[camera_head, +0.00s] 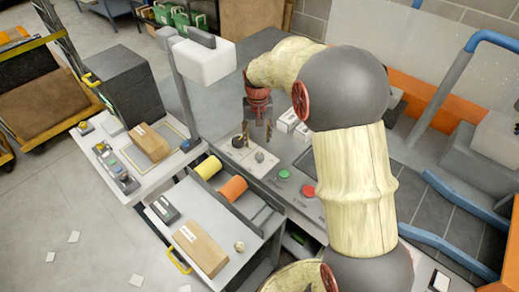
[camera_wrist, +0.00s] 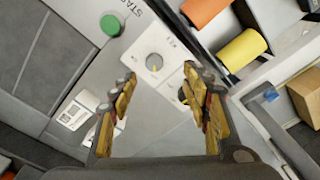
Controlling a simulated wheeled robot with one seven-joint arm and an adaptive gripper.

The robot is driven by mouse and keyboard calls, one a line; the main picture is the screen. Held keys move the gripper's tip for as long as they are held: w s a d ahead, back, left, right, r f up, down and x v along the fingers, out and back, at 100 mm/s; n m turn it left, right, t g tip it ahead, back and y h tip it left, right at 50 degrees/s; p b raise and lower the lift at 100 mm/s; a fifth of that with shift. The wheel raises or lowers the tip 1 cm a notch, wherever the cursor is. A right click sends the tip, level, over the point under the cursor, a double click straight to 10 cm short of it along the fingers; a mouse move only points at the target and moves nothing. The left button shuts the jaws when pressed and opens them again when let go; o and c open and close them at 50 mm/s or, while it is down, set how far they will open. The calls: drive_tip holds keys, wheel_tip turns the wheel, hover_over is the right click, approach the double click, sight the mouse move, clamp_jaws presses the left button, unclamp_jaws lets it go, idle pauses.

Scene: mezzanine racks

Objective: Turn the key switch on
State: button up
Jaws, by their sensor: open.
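A white control plate (camera_wrist: 140,45) on the grey console carries a round grey dial (camera_wrist: 154,62) with a small brass-coloured centre. The dial also shows in the head view (camera_head: 259,156). A black and yellow part (camera_wrist: 183,96) sits farther along the plate, partly hidden by the right finger; in the head view it is a dark knob (camera_head: 238,141). I cannot tell for sure which is the key switch. My gripper (camera_wrist: 158,82) is open and empty, pointing down over the console, with the dial ahead between its fingertips. I see no contact with the dial.
A green button (camera_head: 284,174) and a red button (camera_head: 308,191) sit on the console nearby. White boxes (camera_head: 290,121) stand behind. Yellow (camera_head: 208,167) and orange (camera_head: 233,188) rolls lie beside the console. A post with a white head (camera_head: 203,62) rises left of my gripper.

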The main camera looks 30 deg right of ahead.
hover_over(260, 155)
drive_tip(key=shift+m+g, duration=0.3)
wheel_tip(260, 155, down, 5)
drive_tip(key=shift+a+r+p, duration=0.1)
drive_tip(key=shift+p, duration=0.2)
drive_tip(key=shift+f+b, duration=0.75)
drive_tip(key=shift+f, duration=3.3)
drive_tip(key=shift+c, duration=1.4)
drive_tip(key=c, duration=0.7)
drive_tip(key=shift+c, duration=0.9)
